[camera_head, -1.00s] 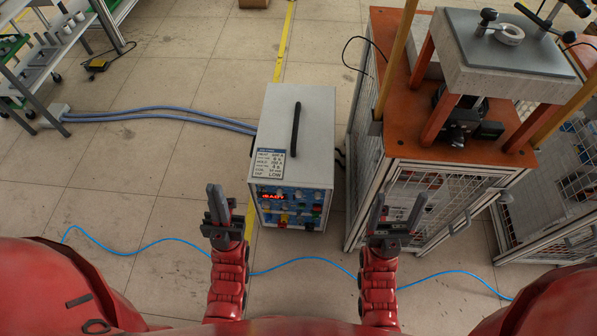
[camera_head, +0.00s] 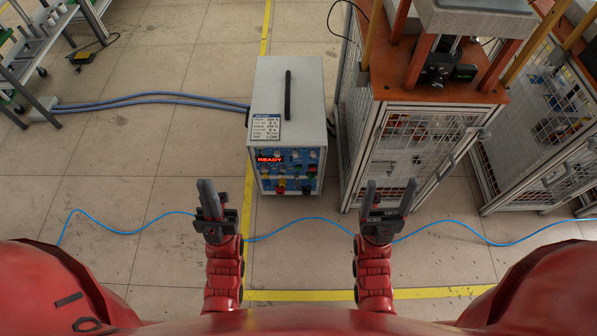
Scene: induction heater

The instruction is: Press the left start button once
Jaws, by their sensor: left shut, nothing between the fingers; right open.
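The induction heater (camera_head: 289,90) is a grey box with a black top handle, standing on the floor ahead of me. Its front panel (camera_head: 288,171) faces me, with a red READY display (camera_head: 270,157) and several small coloured knobs and buttons. The panel is too small to tell which one is the left start button. My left gripper (camera_head: 209,190) is shut and empty, in front of and left of the heater, apart from it. My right gripper (camera_head: 390,194) is open and empty, to the right of the heater, in front of the caged bench.
A caged bench (camera_head: 414,164) with an orange top stands close to the heater's right. Blue-grey hoses (camera_head: 150,98) run left from the heater. A thin blue cable (camera_head: 310,219) crosses the floor. A rack (camera_head: 40,55) stands at the far left.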

